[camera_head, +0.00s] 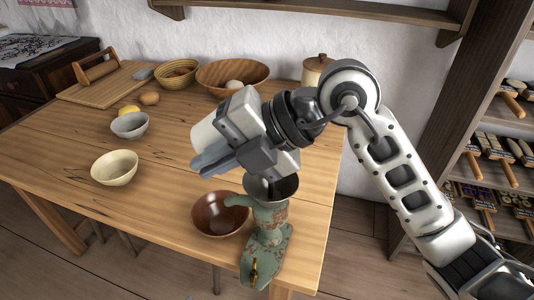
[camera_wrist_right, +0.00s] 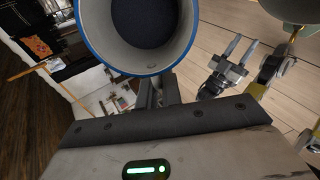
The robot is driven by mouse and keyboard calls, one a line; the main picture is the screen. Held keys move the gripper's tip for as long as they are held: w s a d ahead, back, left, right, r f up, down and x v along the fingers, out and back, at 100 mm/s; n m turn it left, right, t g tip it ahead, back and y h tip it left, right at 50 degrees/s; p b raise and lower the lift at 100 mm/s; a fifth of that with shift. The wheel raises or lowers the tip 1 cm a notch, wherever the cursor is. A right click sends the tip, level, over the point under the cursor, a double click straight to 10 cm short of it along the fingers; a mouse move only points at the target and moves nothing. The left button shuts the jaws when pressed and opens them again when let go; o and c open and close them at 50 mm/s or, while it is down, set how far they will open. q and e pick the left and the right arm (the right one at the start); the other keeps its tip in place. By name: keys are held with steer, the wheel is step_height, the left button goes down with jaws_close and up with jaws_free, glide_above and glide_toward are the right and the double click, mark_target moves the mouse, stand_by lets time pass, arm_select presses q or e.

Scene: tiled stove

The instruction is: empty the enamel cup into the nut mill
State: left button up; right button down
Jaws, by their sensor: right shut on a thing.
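The enamel cup (camera_head: 205,138) is white outside and held in my right gripper (camera_head: 225,158), above and slightly left of the nut mill. In the right wrist view its blue-rimmed mouth (camera_wrist_right: 182,60) faces the camera, with a flat dark surface inside; I cannot tell whether that is contents or the bottom. The green, worn nut mill (camera_head: 268,238) stands at the table's front right corner, its grey funnel (camera_head: 284,187) partly hidden behind the gripper. My left gripper (camera_wrist_right: 240,49) shows empty in the right wrist view, fingers apart, over the floor; it is outside the head view.
A brown bowl (camera_head: 218,217) stands directly left of the mill. A cream bowl (camera_head: 115,169) and a grey bowl (camera_head: 130,126) are further left. A wooden bowl, basket, board and lidded canister (camera_head: 316,68) line the back. Shelves (camera_head: 490,150) stand right of the table.

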arm_select(q)
steer(key=shift+f, duration=0.15)
steer(key=shift+d+f+b, duration=0.1)
steer(key=shift+f+b, duration=0.15)
steer(key=shift+b, duration=0.3)
arm_select(e)
steer(key=shift+y, duration=0.4)
arm_select(q)
steer(key=shift+w+b, duration=0.15)
steer(key=shift+b, duration=0.35)
arm_select(e)
steer(key=shift+r, duration=0.15)
arm_select(q)
steer(key=shift+d+f+b, duration=0.1)
steer(key=shift+f+b, duration=0.25)
steer(key=shift+b, duration=0.15)
arm_select(e)
steer(key=shift+d+r+y, duration=0.1)
steer(key=shift+y, duration=0.4)
arm_select(q)
steer(key=shift+d+b, duration=0.1)
steer(key=shift+b, duration=0.25)
steer(key=shift+d+f+t+b, duration=0.1)
steer(key=shift+f+t+b, duration=0.2)
steer(key=shift+b, duration=0.25)
arm_select(e)
steer(key=shift+d+r+y, duration=0.1)
steer(key=shift+r+y, duration=0.05)
steer(key=shift+y, duration=0.25)
